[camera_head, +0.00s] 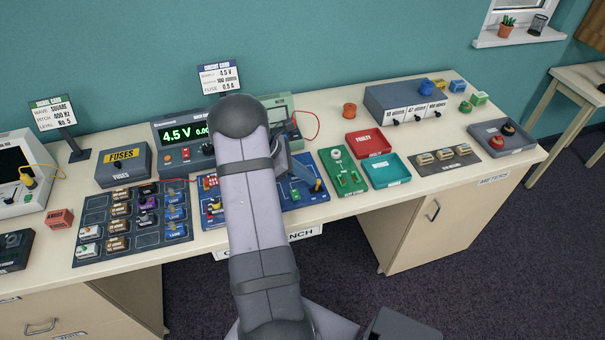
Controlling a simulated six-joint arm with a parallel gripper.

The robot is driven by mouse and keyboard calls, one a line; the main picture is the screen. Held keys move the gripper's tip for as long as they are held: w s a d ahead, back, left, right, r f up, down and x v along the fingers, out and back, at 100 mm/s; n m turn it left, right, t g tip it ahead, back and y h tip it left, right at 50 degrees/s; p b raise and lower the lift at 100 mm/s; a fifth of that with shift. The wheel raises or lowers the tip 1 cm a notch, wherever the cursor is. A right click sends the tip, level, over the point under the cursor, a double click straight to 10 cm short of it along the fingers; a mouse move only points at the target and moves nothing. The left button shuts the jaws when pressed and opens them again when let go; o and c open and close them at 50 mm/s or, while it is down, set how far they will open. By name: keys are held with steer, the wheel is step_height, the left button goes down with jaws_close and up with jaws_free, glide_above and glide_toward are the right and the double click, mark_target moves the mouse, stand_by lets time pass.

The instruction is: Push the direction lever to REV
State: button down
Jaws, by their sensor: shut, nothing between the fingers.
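My arm reaches over the middle of the bench, and my gripper (316,185) points down over the right part of the blue circuit board (295,198). It is partly hidden by my own arm; its fingers look shut and empty. I cannot make out the direction lever or any REV marking for certain. The green panel (343,173), with a round light knob and small orange parts, stands just right of my gripper, apart from it. My arm covers the middle of the blue board.
The power supply (182,142) reading 4.5 V stands behind the board. A red tray (368,143) and a teal tray (386,171) lie right of the green panel. A parts mat (147,242) with several components lies left. A grey resistor box (405,101) stands at the back right.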

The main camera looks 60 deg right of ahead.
steer(key=shift+d+r, duration=0.1)
steer(key=shift+r, duration=0.05)
steer(key=shift+r+p, duration=0.65)
steer(key=shift+r, duration=0.1)
stand_by(0.3)
steer(key=shift+w+r+p, duration=0.15)
steer(key=shift+r+p, duration=0.3)
step_height(320, 180, up, 8)
steer(key=w+a+p, duration=0.1)
steer(key=w+p, duration=0.1)
steer(key=p, duration=0.4)
steer(key=shift+w+a+r+p, duration=0.2)
steer(key=shift+w+a+p, duration=0.1)
steer(key=shift+w+p, duration=0.1)
